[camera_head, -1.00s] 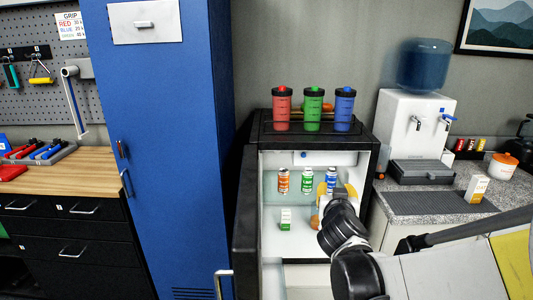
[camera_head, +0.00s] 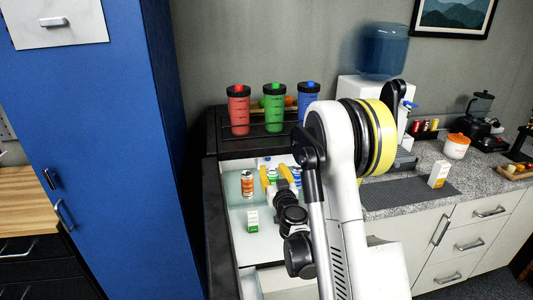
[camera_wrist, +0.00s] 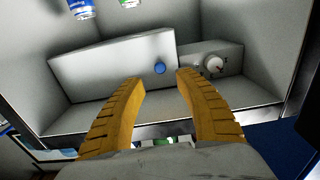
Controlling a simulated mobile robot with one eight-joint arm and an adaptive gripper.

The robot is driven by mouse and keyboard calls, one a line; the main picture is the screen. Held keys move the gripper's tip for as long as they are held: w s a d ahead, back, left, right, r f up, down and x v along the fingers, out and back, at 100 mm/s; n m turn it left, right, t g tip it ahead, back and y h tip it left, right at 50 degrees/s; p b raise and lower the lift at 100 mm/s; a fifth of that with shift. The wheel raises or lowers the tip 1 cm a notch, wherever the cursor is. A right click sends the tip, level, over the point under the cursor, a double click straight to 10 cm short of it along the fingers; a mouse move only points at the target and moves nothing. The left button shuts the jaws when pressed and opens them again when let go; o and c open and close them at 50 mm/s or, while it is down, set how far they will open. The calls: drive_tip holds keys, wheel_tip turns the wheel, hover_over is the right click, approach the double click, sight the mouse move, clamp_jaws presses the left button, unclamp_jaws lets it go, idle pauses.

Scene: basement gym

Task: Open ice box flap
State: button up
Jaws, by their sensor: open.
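The open fridge (camera_head: 262,147) stands in the middle of the head view. In the wrist view the ice box flap (camera_wrist: 95,66) is a pale panel with a round blue knob (camera_wrist: 160,68); it looks closed. My gripper (camera_head: 277,176) has two yellow fingers and reaches into the upper part of the fridge. In the wrist view my gripper (camera_wrist: 160,78) is open and empty, its fingertips spread to either side of the knob. Whether they touch the flap I cannot tell. My arm hides the right part of the fridge in the head view.
An orange can (camera_head: 248,184) and a small green-and-white carton (camera_head: 252,221) stand inside the fridge. A dial (camera_wrist: 213,63) sits beside the flap. Red (camera_head: 238,110), green (camera_head: 274,108) and blue (camera_head: 309,102) shakers stand on top. A blue cabinet (camera_head: 90,130) is at left.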

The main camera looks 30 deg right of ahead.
sight(268, 159)
drive_tip(key=b+x, duration=0.1)
drive_tip(key=x, duration=0.5)
drive_tip(key=shift+w+f, duration=0.15)
drive_tip(key=shift+f, duration=0.05)
drive_tip(key=shift+w+d, duration=0.2)
drive_tip(key=shift+w, duration=0.35)
drive_tip(key=shift+r, duration=0.1)
clamp_jaws()
